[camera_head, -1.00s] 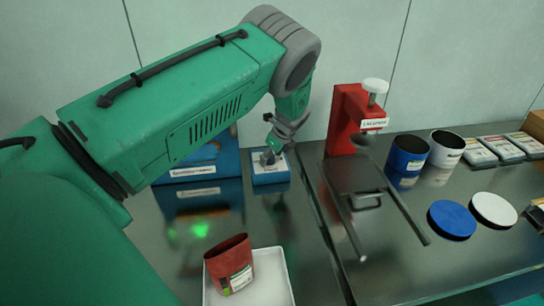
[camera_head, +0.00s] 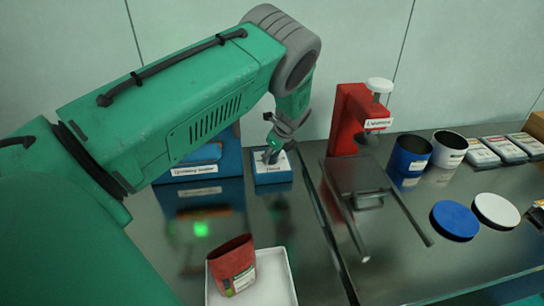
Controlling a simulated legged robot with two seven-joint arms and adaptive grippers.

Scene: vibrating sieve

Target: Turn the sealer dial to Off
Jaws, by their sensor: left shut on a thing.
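The small blue box with a white top (camera_head: 272,172) stands on the bench, with a label on its front too blurred to read surely. My left gripper (camera_head: 270,155) reaches down onto its top and is shut on a small dark dial there, which the fingers mostly hide. The dial's pointing direction cannot be made out. A larger blue machine (camera_head: 205,158) with a labelled front stands behind my left arm, partly hidden. My right gripper is not in view.
A red clamp stand (camera_head: 350,120) with a white knob stands right of the box. Blue and white cans (camera_head: 409,160), lids (camera_head: 455,220) and labelled packs lie further right. A red pouch (camera_head: 232,265) rests in a white tray (camera_head: 275,280) in front.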

